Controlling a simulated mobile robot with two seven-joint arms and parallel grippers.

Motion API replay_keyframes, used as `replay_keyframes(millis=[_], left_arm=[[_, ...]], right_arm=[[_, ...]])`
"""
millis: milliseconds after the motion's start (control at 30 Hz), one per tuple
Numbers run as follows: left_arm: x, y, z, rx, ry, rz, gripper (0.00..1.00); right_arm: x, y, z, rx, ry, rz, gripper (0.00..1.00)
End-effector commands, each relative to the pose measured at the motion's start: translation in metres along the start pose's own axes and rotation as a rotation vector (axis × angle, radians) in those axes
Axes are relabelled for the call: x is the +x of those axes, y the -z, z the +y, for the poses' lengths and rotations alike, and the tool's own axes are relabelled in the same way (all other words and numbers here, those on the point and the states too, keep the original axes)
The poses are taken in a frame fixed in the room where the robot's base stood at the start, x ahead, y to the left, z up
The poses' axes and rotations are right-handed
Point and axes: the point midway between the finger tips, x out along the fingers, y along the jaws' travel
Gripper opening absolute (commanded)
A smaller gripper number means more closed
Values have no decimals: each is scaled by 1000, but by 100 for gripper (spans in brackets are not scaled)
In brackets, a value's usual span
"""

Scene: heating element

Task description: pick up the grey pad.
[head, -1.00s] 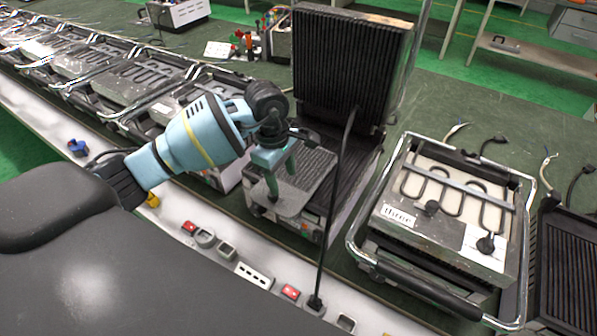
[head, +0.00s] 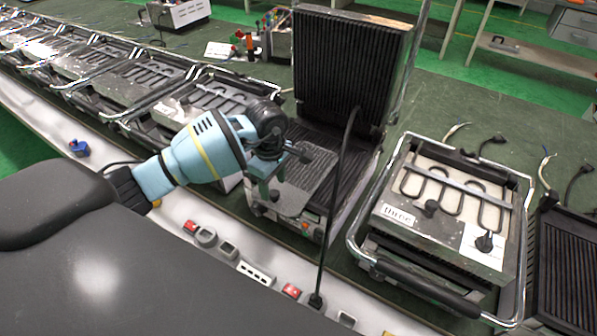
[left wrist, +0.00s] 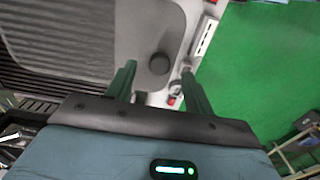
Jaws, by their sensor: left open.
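The grey pad (head: 312,178) is a flat, thin plate with rounded corners. It lies on the lower part of the open contact grill (head: 354,60). In the left wrist view the pad (left wrist: 145,25) shows at the top, with a round black knob near its edge. My left gripper (head: 275,188) is open and empty at the pad's near left edge. In the left wrist view its fingers (left wrist: 158,68) stand on either side of the knob; one overlaps the pad and the other is by its outer edge. I cannot tell whether they touch it. My right gripper is not in view.
A grill with a bare heating element (head: 450,190) stands on the right. A row of similar grills (head: 150,72) runs to the left. A black cable (head: 335,215) hangs down in front of the open grill. Switches and sockets (head: 255,273) line the bench's front ledge.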

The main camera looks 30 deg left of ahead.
Motion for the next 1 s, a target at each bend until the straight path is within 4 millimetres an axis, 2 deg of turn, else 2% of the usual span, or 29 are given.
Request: replay_keyframes(millis=[33,200,467,867,1000], left_arm=[[5,0,-1,-2,-2,-1,53],[23,0,0,-1,-2,-1,53],[26,0,0,0,-3,0,53],[25,0,0,0,-3,0,2],[24,0,1,0,-6,0,0]], right_arm=[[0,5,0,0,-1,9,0],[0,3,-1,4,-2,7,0],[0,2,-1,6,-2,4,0],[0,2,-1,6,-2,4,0],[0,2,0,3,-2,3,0]])
